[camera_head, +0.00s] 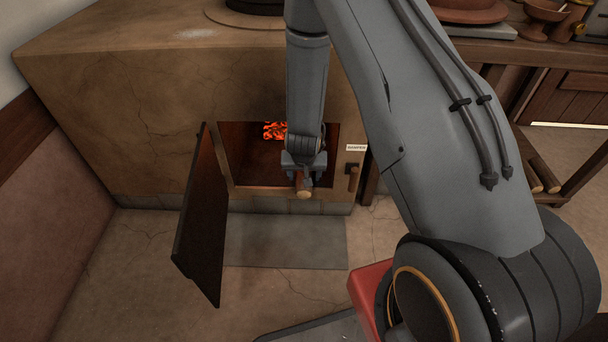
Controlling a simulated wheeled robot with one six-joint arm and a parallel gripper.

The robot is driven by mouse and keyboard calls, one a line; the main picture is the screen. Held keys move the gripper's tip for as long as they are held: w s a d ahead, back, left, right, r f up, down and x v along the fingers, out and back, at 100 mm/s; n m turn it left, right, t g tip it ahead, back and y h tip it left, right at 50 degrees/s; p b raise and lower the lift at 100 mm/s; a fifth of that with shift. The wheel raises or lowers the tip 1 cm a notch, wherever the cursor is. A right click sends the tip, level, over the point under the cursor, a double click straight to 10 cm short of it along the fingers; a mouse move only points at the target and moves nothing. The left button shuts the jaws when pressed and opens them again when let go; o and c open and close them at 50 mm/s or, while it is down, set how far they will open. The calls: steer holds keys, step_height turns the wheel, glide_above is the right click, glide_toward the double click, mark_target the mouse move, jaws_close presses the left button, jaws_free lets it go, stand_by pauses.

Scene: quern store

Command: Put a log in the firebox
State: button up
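The firebox (240,170) is a square opening in the front of the clay stove, with glowing embers (273,130) at its back. Its dark door (203,220) hangs open to the left. My gripper (304,181) points down at the firebox mouth, right of its middle. It appears shut on a log (304,194), whose pale round end faces the camera near the opening's lower edge. The rest of the log is hidden by the gripper, so I cannot tell how far it reaches inside or whether it touches the firebox floor.
A damper handle (353,176) sits right of the opening under a small label. A grey plate (285,242) lies on the floor before the stove. More logs (546,175) lie on a low shelf at right. Bowls (545,18) stand on the counter above.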

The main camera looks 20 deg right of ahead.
steer(key=p+v, duration=0.6)
steer(key=v, duration=0.6)
steer(key=s+a+r+n+g+y, duration=0.1)
steer(key=s+a+r+n+y, duration=0.15)
steer(key=s+a+r, duration=0.55)
steer(key=s+a+r+n+g+y, duration=0.1)
steer(key=s+a+r+n, duration=0.2)
steer(key=a+r, duration=0.75)
steer(key=s+r+n+g, duration=0.1)
steer(key=s+r+n, duration=0.1)
steer(key=s+r, duration=0.4)
steer(key=s+r+n+g, duration=0.1)
steer(key=s+r, duration=0.5)
steer(key=s, duration=0.8)
steer(key=shift+a+r+n, duration=0.35)
steer(key=shift+a+n, duration=0.15)
steer(key=shift+n, duration=0.05)
steer(key=shift+s, duration=0.1)
